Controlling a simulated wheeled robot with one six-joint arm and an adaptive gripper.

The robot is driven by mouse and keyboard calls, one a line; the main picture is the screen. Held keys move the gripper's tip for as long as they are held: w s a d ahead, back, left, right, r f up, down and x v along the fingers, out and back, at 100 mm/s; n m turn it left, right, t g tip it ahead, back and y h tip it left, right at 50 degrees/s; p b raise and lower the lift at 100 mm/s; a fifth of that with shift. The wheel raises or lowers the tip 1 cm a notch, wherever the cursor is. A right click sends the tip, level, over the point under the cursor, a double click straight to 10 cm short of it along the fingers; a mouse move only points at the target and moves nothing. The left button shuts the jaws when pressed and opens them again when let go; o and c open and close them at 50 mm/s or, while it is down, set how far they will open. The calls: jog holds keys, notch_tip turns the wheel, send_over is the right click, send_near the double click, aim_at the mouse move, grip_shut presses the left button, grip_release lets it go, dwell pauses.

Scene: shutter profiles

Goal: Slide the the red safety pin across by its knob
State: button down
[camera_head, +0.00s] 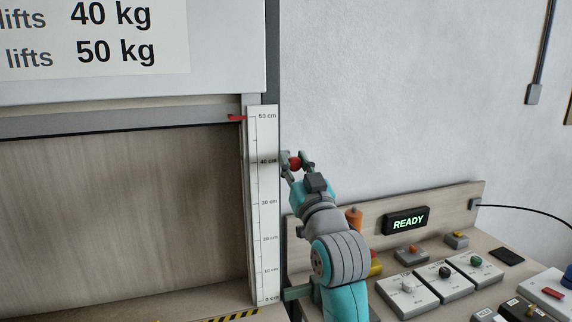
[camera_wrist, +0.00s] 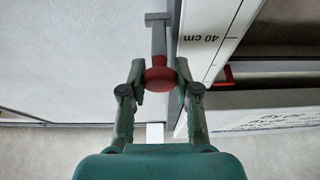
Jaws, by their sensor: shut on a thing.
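The safety pin's red knob (camera_head: 295,163) shows beside the frame's right post, near the 40 cm mark. In the wrist view the red knob (camera_wrist: 160,76) sits at the end of a grey pin shaft (camera_wrist: 158,40). The shaft runs up to a small grey block (camera_wrist: 158,18) beside the post. My gripper (camera_head: 294,162) is at the knob, and in the wrist view my gripper (camera_wrist: 159,80) has one finger on each side of it, shut on it. The fingers hide the knob's sides.
A white centimetre scale (camera_head: 262,205) stands left of the gripper, with a red pointer (camera_head: 237,117) near 50 cm. A control desk at lower right carries a READY display (camera_head: 407,220), several knob boxes and buttons.

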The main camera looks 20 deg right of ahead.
jog(key=shift+d, duration=1.15)
jog(key=c, duration=0.8)
grip_release()
jog(key=shift+d, duration=0.15)
jog(key=shift+c, duration=0.2)
jog(key=v, duration=1.2)
jog(key=shift+f, duration=0.1)
